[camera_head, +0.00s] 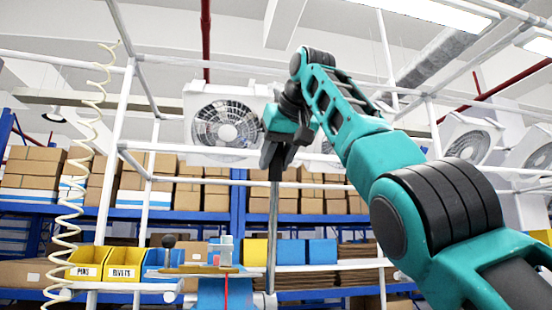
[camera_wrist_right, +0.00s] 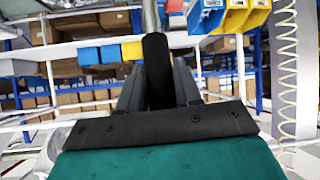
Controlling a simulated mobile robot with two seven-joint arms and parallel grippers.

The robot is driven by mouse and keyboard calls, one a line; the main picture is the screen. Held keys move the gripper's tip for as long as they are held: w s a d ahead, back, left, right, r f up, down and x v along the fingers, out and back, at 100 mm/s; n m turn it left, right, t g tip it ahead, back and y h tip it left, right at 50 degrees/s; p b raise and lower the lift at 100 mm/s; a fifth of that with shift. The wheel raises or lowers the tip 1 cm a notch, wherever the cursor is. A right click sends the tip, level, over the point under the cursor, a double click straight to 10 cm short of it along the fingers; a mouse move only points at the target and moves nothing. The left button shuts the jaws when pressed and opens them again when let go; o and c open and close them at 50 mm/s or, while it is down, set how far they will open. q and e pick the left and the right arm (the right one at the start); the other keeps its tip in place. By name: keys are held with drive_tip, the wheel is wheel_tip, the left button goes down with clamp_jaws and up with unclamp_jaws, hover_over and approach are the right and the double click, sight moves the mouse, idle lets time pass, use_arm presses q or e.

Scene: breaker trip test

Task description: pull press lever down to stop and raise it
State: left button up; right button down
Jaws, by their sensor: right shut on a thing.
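The press lever (camera_head: 272,235) is a thin metal rod standing nearly upright, with its dark grip at the top. My right gripper (camera_head: 274,168) is shut on that grip, high above the bench. In the right wrist view the black grip (camera_wrist_right: 157,72) sits between the two fingers of my right gripper (camera_wrist_right: 158,92), and the metal rod (camera_wrist_right: 150,15) runs on beyond it. The lever's lower end comes down beside the blue press body (camera_head: 212,294), at its right. My left gripper is not in view.
Yellow bins marked PINS (camera_head: 88,262) and RIVETS (camera_head: 125,262) stand at the left beside a blue bin (camera_head: 158,264). A coiled cream hose (camera_head: 62,215) hangs at the far left. Boxed shelves and a fan (camera_head: 225,125) are behind. The space around the lever looks clear.

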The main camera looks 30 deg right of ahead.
drive_tip(key=c, duration=0.8)
unclamp_jaws()
drive_tip(key=shift+c, duration=0.2)
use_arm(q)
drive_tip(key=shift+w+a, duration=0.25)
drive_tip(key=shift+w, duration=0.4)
use_arm(e)
drive_tip(key=v, duration=1.3)
